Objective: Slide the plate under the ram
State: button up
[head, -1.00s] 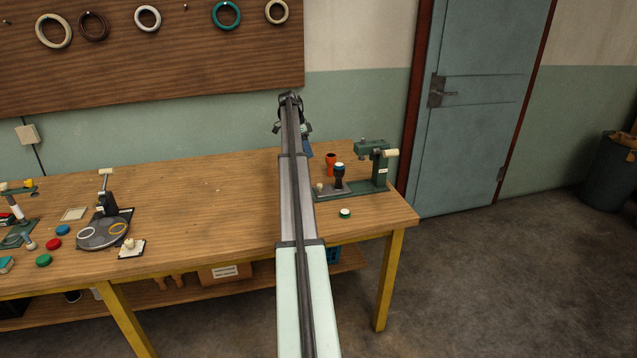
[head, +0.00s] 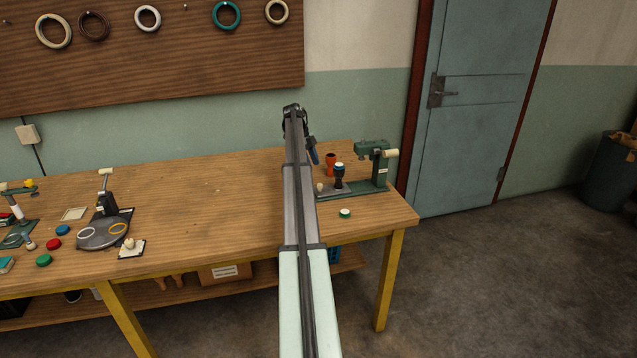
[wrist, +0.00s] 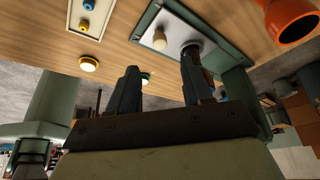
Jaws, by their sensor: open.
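The green press (head: 381,176) stands at the right end of the bench, with its ram head (head: 370,148) raised over the right part of its base. The grey plate (head: 345,188) lies on the base, left of the ram head. It carries a dark goblet drum (head: 339,177) with a pale top. A cream knob (head: 319,187) stands at the plate's left end. In the wrist view the knob (wrist: 160,40) and plate (wrist: 208,46) lie beyond the fingertips. My gripper (wrist: 158,68) is open and empty, apart from the knob. In the head view my gripper (head: 313,154) is partly hidden by my arm.
An orange goblet (head: 331,160) stands behind the plate. A green-and-white round piece (head: 345,213) lies near the bench's front edge. A turntable device (head: 102,233) and coloured discs sit to the left. The middle of the bench (head: 210,205) is clear.

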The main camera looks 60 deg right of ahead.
aim_at(332, 187)
jog(key=x, duration=0.9)
grip_shut()
dwell(0.4)
